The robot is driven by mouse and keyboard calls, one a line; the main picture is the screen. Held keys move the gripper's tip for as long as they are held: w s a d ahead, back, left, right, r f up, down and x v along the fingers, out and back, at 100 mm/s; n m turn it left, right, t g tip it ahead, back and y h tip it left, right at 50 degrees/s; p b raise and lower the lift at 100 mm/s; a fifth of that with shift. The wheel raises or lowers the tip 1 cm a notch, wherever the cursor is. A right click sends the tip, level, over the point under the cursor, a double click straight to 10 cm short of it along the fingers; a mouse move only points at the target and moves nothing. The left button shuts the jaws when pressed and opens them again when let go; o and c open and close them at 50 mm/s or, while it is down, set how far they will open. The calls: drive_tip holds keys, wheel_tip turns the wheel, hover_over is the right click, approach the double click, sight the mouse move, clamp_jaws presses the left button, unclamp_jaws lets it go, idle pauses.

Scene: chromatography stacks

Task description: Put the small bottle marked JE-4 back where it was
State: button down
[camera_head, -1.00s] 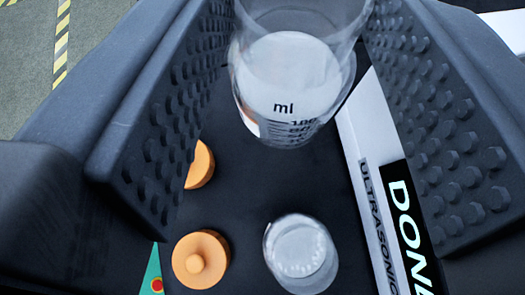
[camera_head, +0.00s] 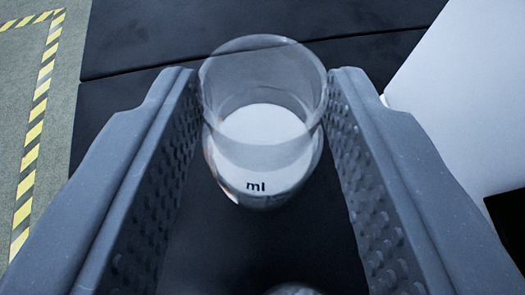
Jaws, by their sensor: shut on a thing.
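My gripper (camera_head: 265,108) is shut on a clear glass vessel (camera_head: 262,185) with "ml" printed on its side and white contents inside. The vessel sits between the two ridged pads near the fingertips, with its open rim toward me. No JE-4 mark can be read on it, and I cannot tell whether it is the small bottle. Whether its base touches the dark surface below is hidden.
A dark bench top (camera_head: 250,255) lies below, with a seam across it farther off. A white box (camera_head: 462,110) stands at the right. A pale rounded thing (camera_head: 294,289) is cut off at the bottom edge. Grey floor with yellow-black tape (camera_head: 34,130) is at the left.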

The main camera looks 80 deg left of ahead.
idle(0.3)
drive_tip(key=c, duration=0.9)
unclamp_jaws()
drive_tip(key=shift+d+r, duration=0.1)
drive_tip(key=shift+r, duration=0.05)
drive_tip(key=v, duration=1.1)
drive_tip(key=shift+s+d+p, duration=0.15)
drive_tip(key=shift+d+p, duration=0.2)
drive_tip(key=shift+d, duration=0.05)
drive_tip(key=shift+r, duration=0.1)
